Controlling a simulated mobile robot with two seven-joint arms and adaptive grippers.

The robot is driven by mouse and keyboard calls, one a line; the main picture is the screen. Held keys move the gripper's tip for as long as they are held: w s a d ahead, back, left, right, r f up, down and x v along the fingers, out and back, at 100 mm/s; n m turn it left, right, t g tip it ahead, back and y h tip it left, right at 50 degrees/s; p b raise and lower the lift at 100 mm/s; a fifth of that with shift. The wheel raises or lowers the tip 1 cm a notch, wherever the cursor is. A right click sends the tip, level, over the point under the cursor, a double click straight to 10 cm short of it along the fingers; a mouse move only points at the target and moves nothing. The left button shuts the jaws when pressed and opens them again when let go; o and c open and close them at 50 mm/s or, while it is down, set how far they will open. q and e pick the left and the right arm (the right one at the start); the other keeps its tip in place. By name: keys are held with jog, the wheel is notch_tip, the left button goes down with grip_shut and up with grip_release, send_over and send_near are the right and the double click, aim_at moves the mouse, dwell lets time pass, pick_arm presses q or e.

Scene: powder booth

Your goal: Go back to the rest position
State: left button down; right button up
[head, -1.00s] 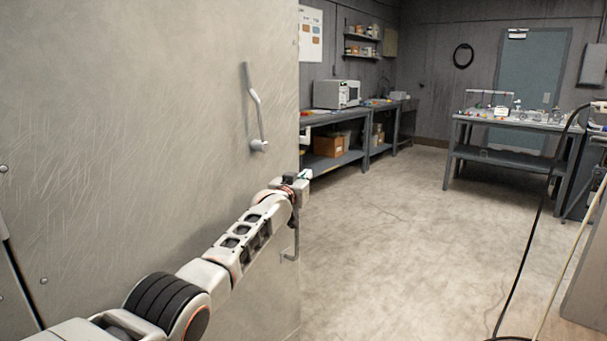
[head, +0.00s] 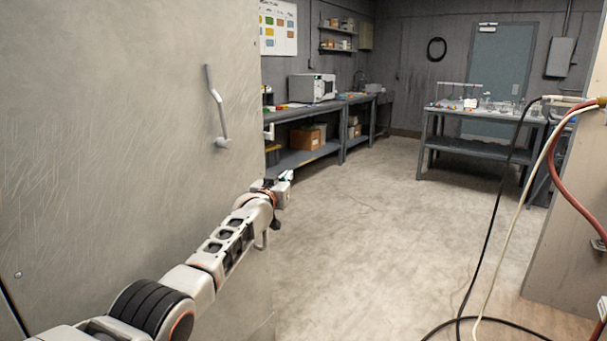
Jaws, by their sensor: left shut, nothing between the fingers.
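My left arm reaches in from the lower left, across the front of a large scratched grey panel (head: 110,130). My left gripper (head: 286,177) is at the panel's right edge, small in the picture, shut with nothing in it. It is below and to the right of the lever handle (head: 215,110) and apart from it. A second, lower handle is mostly hidden behind my arm. My right gripper is not in view; only a small pale piece shows at the lower right edge.
Workbenches (head: 310,118) with a microwave-like box (head: 312,88) stand behind the panel. A table (head: 470,148) with small items stands at the back right, before a blue door (head: 498,70). Hoses (head: 497,235) hang at the right beside a pale cabinet (head: 570,240). The middle floor (head: 370,230) is clear.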

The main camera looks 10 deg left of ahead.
pick_arm(q)
jog(key=s+a+f+m+g+p, duration=0.1)
jog(key=s+f+p, duration=0.1)
jog(key=s+f, duration=0.95)
jog(key=s+a+f+g+p, duration=0.15)
jog(key=s+f, duration=0.55)
jog(key=f, duration=0.9)
jog(key=s+d+f+g+p, duration=0.1)
jog(key=s+f, duration=0.3)
jog(key=s, duration=0.4)
jog(key=s+f+g, duration=0.1)
jog(key=s+f, duration=0.4)
jog(key=s, duration=0.3)
jog(key=s+d+f+m+g+p, duration=0.1)
jog(key=s+m+g+p, duration=0.1)
jog(key=s, duration=2.9)
jog(key=shift+s+g+p, duration=0.35)
jog(key=shift+s+p, duration=0.05)
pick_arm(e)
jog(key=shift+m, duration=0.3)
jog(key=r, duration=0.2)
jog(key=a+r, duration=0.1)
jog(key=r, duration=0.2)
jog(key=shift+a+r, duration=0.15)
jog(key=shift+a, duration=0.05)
pick_arm(q)
jog(key=shift+d, duration=0.1)
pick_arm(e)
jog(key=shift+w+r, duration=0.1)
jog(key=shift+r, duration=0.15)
